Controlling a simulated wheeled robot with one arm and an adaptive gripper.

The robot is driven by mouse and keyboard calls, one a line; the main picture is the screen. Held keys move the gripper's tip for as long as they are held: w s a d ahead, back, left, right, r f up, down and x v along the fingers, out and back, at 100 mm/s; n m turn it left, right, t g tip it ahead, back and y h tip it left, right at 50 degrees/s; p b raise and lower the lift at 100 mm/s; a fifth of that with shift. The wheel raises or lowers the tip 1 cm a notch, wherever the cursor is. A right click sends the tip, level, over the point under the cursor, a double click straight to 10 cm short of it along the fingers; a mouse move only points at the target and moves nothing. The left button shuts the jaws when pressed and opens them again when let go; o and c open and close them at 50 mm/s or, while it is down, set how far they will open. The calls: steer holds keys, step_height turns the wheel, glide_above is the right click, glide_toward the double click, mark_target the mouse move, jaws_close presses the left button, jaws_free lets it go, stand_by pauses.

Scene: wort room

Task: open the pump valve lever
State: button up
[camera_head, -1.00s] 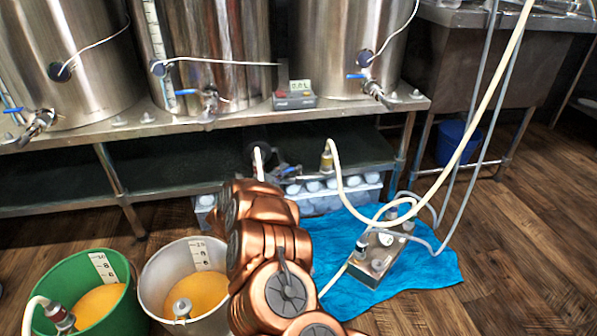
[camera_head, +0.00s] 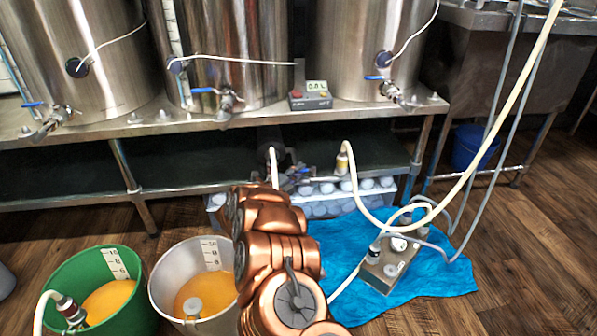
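The pump (camera_head: 270,140) sits in shadow under the steel bench, with a white hose rising at its front. Beside it is a small metal valve (camera_head: 297,176) with a bluish lever-like part; it is too small and dark to tell how the lever is turned. My copper-coloured arm (camera_head: 275,255) reaches up from the bottom of the picture towards the pump and covers the area just below it.
Steel kettles (camera_head: 225,50) with blue-handled taps stand on the bench (camera_head: 180,130). A green bucket (camera_head: 60,275) and a white bucket (camera_head: 165,275) of orange liquid stand left of my arm. A blue cloth (camera_head: 330,245) bears a metal box (camera_head: 390,265) with hoses to the right.

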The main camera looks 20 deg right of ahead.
steer(key=shift+o, duration=0.9)
steer(key=shift+a, duration=0.2)
steer(key=shift+a, duration=0.1)
steer(key=shift+a, duration=0.2)
steer(key=v, duration=1.1)
steer(key=shift+s+a, duration=0.2)
